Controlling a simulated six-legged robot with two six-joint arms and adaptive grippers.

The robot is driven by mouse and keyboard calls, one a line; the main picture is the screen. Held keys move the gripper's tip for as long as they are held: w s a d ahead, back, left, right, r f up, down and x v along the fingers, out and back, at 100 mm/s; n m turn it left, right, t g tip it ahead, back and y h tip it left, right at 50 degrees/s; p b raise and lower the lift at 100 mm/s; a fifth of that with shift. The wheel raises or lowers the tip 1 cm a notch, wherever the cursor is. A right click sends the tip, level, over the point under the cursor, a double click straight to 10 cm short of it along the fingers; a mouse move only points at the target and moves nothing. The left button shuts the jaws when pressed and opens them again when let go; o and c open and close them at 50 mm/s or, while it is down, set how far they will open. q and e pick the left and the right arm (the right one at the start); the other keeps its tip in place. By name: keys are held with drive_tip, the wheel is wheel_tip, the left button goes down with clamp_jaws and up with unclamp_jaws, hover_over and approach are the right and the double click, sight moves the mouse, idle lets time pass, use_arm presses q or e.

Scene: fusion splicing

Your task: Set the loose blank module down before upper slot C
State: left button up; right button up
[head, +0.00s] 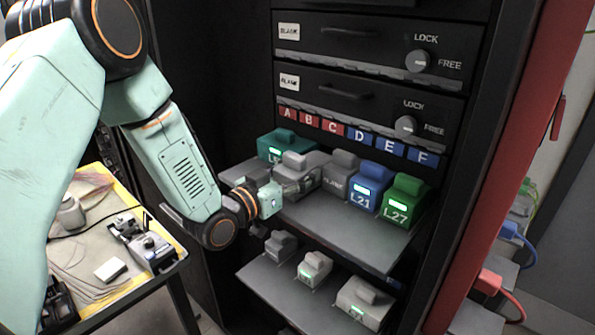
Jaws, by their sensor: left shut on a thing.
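My left gripper (290,188) reaches in from the left over the upper shelf (345,223). It is shut on a grey module (312,163), with a lighter grey top grip, in front of the red B and C labels. The gripper hides part of this module, so I cannot tell whether it touches the shelf. Another grey module (341,176), marked BLANK, stands just to its right. The red C label (332,126) is on the strip above the shelf. My right gripper is not in view.
A teal module (284,144) stands behind left; blue L21 (370,188) and green L27 (404,202) stand to the right. The lower shelf (270,283) carries several grey and white modules. The shelf's front strip is bare. A yellow-edged workbench (100,245) stands at left.

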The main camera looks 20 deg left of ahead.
sight(282, 180)
use_arm(q)
drive_tip(key=shift+w+d, duration=0.2)
drive_tip(key=shift+w, duration=0.15)
drive_tip(key=o, duration=0.8)
drive_tip(key=shift+f, duration=0.15)
drive_tip(key=o, duration=0.4)
drive_tip(key=shift+s+a, duration=0.2)
drive_tip(key=shift+s, duration=0.15)
drive_tip(key=shift+w+d, duration=0.2)
drive_tip(key=shift+w, duration=0.1)
drive_tip(key=shift+s+a, duration=0.15)
drive_tip(key=v, duration=0.6)
drive_tip(key=shift+r, duration=0.2)
drive_tip(key=shift+p+v, duration=0.4)
drive_tip(key=shift+v, duration=0.65)
drive_tip(key=p+v, duration=0.1)
drive_tip(key=v, duration=0.1)
drive_tip(key=shift+s+a, duration=0.15)
drive_tip(key=shift+s, duration=0.1)
drive_tip(key=shift+s+a, duration=0.1)
drive_tip(key=shift+s, duration=0.4)
drive_tip(key=shift+s, duration=0.15)
